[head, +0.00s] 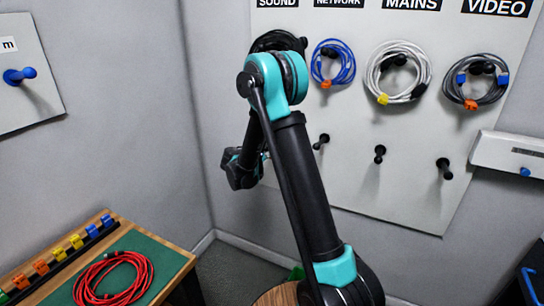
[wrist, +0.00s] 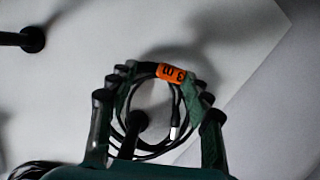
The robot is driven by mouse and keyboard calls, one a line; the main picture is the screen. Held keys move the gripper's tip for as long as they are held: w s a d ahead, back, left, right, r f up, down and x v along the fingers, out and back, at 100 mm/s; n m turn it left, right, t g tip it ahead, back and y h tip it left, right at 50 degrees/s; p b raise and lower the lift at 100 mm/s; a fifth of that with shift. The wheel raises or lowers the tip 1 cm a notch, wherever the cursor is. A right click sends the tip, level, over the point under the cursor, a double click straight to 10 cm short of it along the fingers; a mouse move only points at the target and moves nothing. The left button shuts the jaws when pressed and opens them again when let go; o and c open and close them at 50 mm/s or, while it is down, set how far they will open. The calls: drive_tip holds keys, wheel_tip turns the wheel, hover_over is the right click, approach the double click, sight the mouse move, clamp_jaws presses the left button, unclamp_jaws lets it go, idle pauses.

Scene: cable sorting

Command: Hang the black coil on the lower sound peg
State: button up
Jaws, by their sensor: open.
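The black coil (wrist: 131,92) with an orange tag (wrist: 171,73) and a silver plug end shows in the wrist view. A dark peg (wrist: 136,122) shows inside its loop, near the loop's bottom edge in that view. The coil appears to hang around this peg, though depth is hard to judge. My gripper (wrist: 164,82) is open, with one finger on either side of the coil; I cannot tell whether they touch it. In the head view my gripper (head: 243,170) is by the board's left edge, and my arm hides the lower sound peg.
Another black coil (head: 278,41) hangs under the SOUND label. Blue (head: 319,62), white (head: 372,72) and grey (head: 450,88) coils hang to its right. Bare pegs (head: 379,154) stick out below them. A red coil (head: 84,283) lies on the green-topped table at lower left.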

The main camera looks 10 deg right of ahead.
drive_tip(key=v, duration=1.2)
drive_tip(key=s+d+f+n+g+y, duration=0.2)
drive_tip(key=s+d+f+g+y, duration=0.15)
drive_tip(key=s+d, duration=0.9)
drive_tip(key=s+a+f+g+y, duration=0.1)
drive_tip(key=s+f+y, duration=0.1)
drive_tip(key=s, duration=0.8)
drive_tip(key=s+a+f+n+g+y, duration=0.1)
drive_tip(key=s+f+y, duration=0.2)
drive_tip(key=s, duration=0.7)
drive_tip(key=shift+s+a+y, duration=0.2)
drive_tip(key=shift+a+y, duration=0.1)
drive_tip(key=shift+y, duration=0.55)
drive_tip(key=shift+f, duration=0.15)
